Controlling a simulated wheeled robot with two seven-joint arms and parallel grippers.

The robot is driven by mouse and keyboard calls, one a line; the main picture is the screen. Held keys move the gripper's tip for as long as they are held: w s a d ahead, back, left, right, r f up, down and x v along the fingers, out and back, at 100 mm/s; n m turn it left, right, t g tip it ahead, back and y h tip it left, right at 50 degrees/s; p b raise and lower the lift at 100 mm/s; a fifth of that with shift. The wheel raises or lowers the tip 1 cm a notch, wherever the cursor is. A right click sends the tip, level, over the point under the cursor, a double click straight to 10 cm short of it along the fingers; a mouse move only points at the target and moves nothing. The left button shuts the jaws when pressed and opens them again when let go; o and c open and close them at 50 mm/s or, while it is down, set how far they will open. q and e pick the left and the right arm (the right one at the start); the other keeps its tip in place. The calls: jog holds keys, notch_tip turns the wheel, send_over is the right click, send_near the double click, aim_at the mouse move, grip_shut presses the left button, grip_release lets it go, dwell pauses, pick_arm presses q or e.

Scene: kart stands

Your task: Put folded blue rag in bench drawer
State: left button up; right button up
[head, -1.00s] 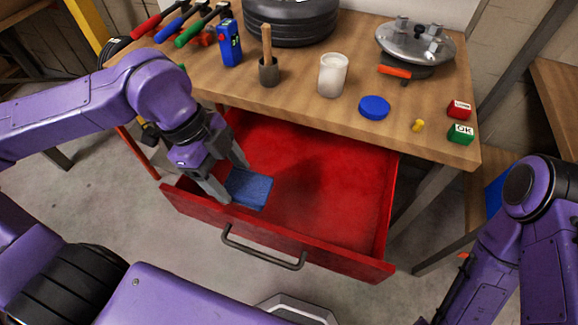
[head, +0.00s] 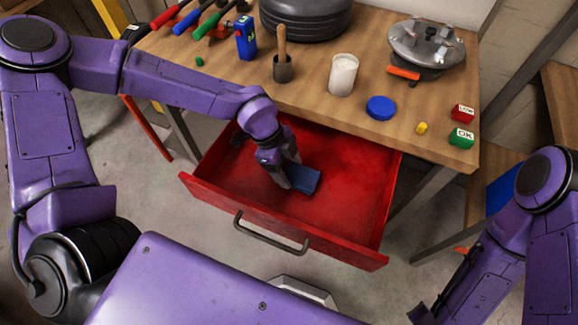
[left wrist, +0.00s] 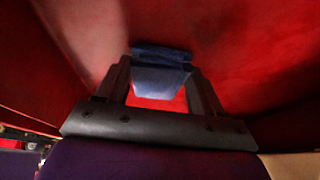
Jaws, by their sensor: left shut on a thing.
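The folded blue rag (head: 304,179) is inside the open red bench drawer (head: 345,215), near its middle. My left gripper (head: 288,177) is shut on the rag's left end, down within the drawer walls. In the left wrist view the rag (left wrist: 160,72) sits between the two fingers of my left gripper (left wrist: 162,88), with red drawer surface around it. I cannot tell whether the rag touches the drawer floor. My right arm shows at the right edge; its gripper is not clearly seen.
The wooden bench top (head: 310,105) above the drawer holds a tire (head: 305,18), a white cup (head: 342,75), a blue lid (head: 381,108), a metal hub (head: 426,45) and red and green blocks. The drawer's right part is empty. Its front carries a dark handle (head: 270,237).

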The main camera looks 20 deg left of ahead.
pick_arm(q)
jog(key=o, duration=1)
jog(key=shift+s, duration=0.1)
jog(key=v, duration=1.2)
jog(key=shift+p, duration=0.3)
